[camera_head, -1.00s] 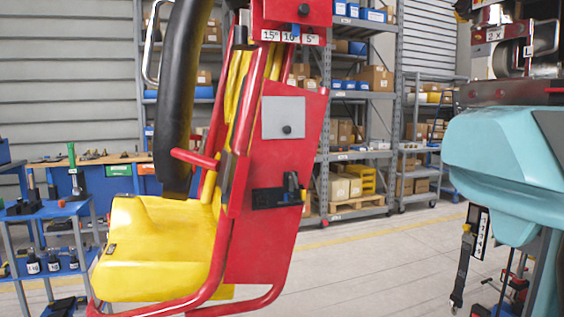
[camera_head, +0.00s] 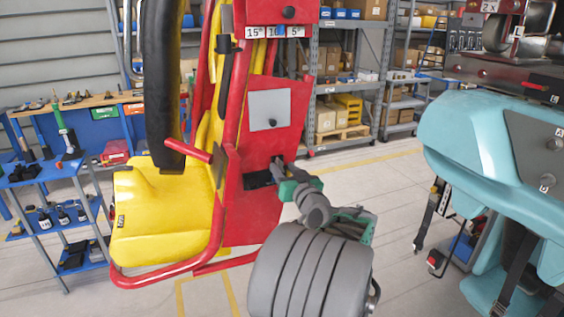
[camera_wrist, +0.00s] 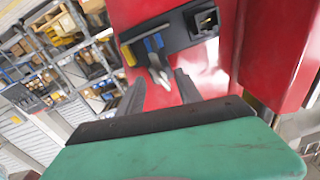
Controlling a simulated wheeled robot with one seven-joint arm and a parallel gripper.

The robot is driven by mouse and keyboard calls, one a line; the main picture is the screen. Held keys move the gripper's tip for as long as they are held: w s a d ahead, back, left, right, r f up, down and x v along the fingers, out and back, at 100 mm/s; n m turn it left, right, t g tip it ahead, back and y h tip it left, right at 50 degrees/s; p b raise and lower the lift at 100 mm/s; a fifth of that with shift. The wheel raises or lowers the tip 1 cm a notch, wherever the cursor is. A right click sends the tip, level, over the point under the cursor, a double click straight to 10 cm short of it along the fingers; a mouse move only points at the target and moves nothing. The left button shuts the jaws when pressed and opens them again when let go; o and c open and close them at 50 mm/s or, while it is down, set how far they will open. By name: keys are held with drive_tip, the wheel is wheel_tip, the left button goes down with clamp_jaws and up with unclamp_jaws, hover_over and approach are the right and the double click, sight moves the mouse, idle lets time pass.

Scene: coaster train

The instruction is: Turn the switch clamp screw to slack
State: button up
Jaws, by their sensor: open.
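The black switch bracket (camera_head: 258,180) is on the red side panel (camera_head: 252,208) of the yellow seat, partly hidden by my gripper (camera_head: 280,166). In the wrist view the bracket (camera_wrist: 178,40) carries a blue piece (camera_wrist: 154,43), a yellow piece at its left end and a dark square opening at its right. A grey metal clamp screw or lever (camera_wrist: 158,68) sticks out below the blue piece. My gripper (camera_wrist: 160,84) is open, with its two dark fingers on either side of this grey part. I cannot tell whether they touch it.
The red seat frame and black restraint (camera_head: 163,80) stand left of my arm. A grey plate (camera_head: 269,108) is above the bracket. A teal car body (camera_head: 470,135) is at the right. A blue tool cart (camera_head: 45,175) stands at the left. The floor between is mostly clear.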

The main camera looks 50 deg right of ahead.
drive_tip(key=shift+x, duration=0.85)
drive_tip(key=shift+c, duration=0.3)
clamp_jaws()
